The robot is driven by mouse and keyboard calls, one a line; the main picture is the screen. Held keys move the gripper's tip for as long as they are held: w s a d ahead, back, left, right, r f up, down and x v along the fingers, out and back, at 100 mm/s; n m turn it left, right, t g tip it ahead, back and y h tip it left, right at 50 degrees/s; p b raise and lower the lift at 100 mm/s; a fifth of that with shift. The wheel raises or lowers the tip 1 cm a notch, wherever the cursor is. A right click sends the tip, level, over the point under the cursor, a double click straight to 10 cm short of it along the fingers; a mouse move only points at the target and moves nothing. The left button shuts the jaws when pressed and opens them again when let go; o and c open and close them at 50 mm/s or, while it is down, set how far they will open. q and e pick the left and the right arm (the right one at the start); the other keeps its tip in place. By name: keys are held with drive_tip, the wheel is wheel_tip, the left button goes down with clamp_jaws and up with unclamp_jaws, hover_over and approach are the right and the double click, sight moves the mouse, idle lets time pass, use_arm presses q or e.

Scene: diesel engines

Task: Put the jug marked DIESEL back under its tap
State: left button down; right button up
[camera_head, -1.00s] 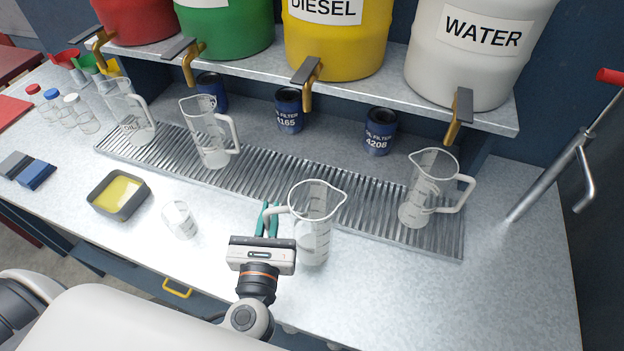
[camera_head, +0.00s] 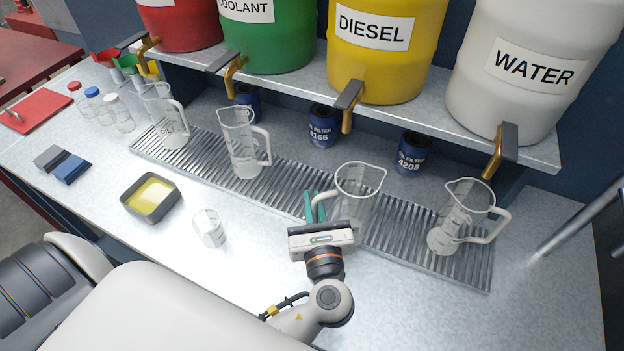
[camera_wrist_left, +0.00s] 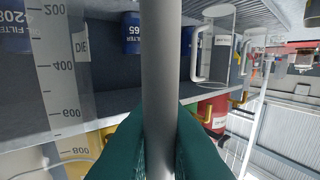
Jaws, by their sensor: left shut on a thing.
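My left gripper (camera_head: 316,207) is shut on the handle of a clear jug (camera_head: 360,190), which stands upright over the front part of the ribbed drip grate (camera_head: 290,190). I cannot tell whether its base touches the grate. In the left wrist view the green fingers (camera_wrist_left: 160,140) close around the grey handle (camera_wrist_left: 160,60), and a partly hidden label (camera_wrist_left: 82,40) reads "DIE". The yellow DIESEL barrel (camera_head: 380,75) has its tap (camera_head: 347,105) behind and slightly left of the held jug. My right gripper is not in view.
Other jugs stand on the grate: one right (camera_head: 455,215), one left (camera_head: 243,145), one far left (camera_head: 168,115). Blue oil filters (camera_head: 322,125) stand behind. A small beaker (camera_head: 209,228) and a yellow-filled tray (camera_head: 151,197) lie in front.

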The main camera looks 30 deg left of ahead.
use_arm(q)
drive_tip(key=w+a+f+b, duration=0.3)
drive_tip(key=w+a+b, duration=0.3)
drive_tip(key=w+b, duration=0.1)
drive_tip(key=shift+w+a+f, duration=0.25)
drive_tip(key=shift+w, duration=0.6)
drive_tip(key=shift+f, duration=0.1)
drive_tip(key=c, duration=1.5)
unclamp_jaws()
